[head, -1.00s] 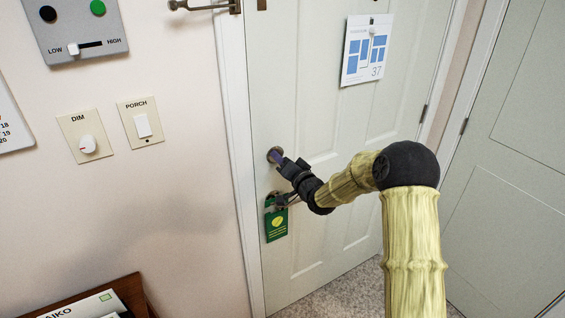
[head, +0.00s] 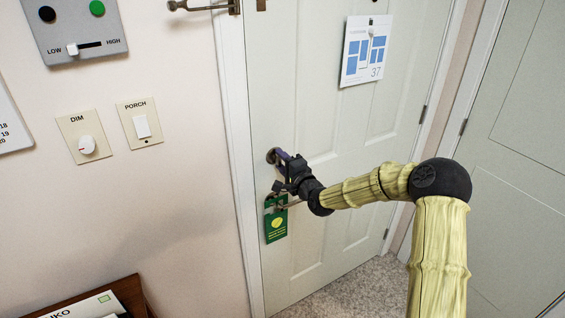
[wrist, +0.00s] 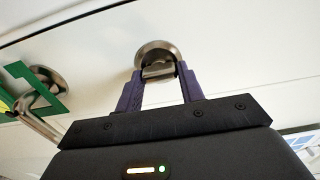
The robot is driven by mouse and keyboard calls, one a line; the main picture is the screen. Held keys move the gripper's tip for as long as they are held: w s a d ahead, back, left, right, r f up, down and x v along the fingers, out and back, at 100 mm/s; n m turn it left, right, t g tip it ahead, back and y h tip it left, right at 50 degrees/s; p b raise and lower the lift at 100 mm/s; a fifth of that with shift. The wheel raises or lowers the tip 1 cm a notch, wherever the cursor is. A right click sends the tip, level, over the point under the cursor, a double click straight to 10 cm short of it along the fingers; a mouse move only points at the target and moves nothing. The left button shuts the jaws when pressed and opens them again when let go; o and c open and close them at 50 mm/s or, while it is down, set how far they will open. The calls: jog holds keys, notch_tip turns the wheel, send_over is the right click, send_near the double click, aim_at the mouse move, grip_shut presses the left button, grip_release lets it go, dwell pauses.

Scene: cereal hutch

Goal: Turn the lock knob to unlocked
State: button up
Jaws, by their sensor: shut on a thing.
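The lock knob (wrist: 158,70) is a small metal thumb-turn on a round metal plate on the white door, at the top middle of the wrist view. My gripper (wrist: 159,78) has purple fingers, one on each side of the thumb-turn, and is shut on it. In the head view my gripper (head: 281,156) reaches the door's left edge, and the knob's round plate (head: 271,156) shows only in part behind the fingers. I cannot tell from any marking whether the lock is locked or unlocked.
A door handle (wrist: 35,118) with a green hanging tag (head: 276,222) is just below the lock. A sheet marked 37 (head: 364,50) hangs higher on the door. A dimmer knob (head: 86,145) and a porch switch (head: 142,126) are on the wall to the left.

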jog(key=shift+d, duration=0.1)
dwell(0.3)
jog(key=o, duration=1)
jog(key=b+v, duration=0.2)
jog(key=v, duration=1.5)
jog(key=shift+s+d, duration=0.1)
